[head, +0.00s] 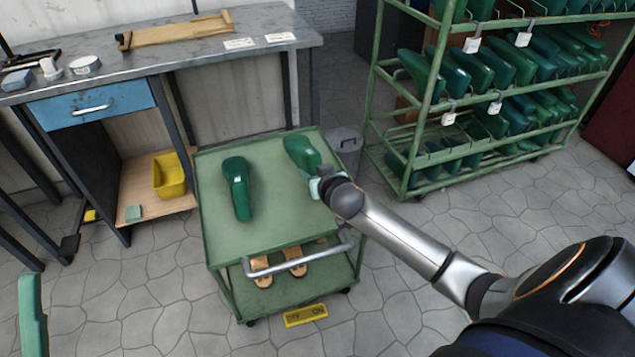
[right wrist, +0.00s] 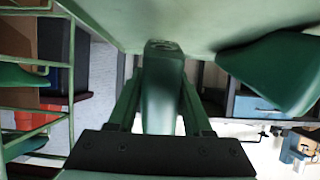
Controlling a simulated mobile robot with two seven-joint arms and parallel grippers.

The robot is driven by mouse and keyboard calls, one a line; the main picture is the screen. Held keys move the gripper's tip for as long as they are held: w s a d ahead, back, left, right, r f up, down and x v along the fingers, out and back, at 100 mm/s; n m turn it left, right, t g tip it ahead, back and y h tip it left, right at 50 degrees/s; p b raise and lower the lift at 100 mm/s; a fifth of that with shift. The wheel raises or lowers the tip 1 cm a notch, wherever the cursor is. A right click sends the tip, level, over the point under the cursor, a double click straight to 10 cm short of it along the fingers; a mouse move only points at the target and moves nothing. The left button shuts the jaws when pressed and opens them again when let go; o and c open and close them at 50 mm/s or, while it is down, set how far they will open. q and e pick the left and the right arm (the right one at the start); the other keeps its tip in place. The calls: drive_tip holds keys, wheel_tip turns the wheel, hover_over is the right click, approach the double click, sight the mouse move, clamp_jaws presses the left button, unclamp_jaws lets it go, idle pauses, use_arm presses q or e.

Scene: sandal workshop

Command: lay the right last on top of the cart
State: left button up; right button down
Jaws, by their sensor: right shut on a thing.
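The right last (head: 301,152), a green shoe form, is held in my right gripper (head: 318,186) over the right back part of the cart's top (head: 265,226). In the right wrist view the last (right wrist: 160,85) sits between the two fingers (right wrist: 157,108), with the cart's green top (right wrist: 205,18) close beyond it. I cannot tell whether it touches the top. A second green last (head: 237,187) lies on the cart's left half, apart from the held one; it also shows in the right wrist view (right wrist: 278,72). My left gripper is not in view.
The cart has a push handle (head: 298,258) in front and wooden pieces (head: 262,270) on its lower shelf. A rack of green lasts (head: 470,70) stands at the back right, a grey bin (head: 346,147) behind the cart, a workbench (head: 170,57) at the back left.

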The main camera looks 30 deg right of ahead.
drive_tip(key=shift+w+f+b, duration=0.2)
drive_tip(key=shift+f+b, duration=0.55)
drive_tip(key=shift+f, duration=0.8)
drive_tip(key=shift+f, duration=0.35)
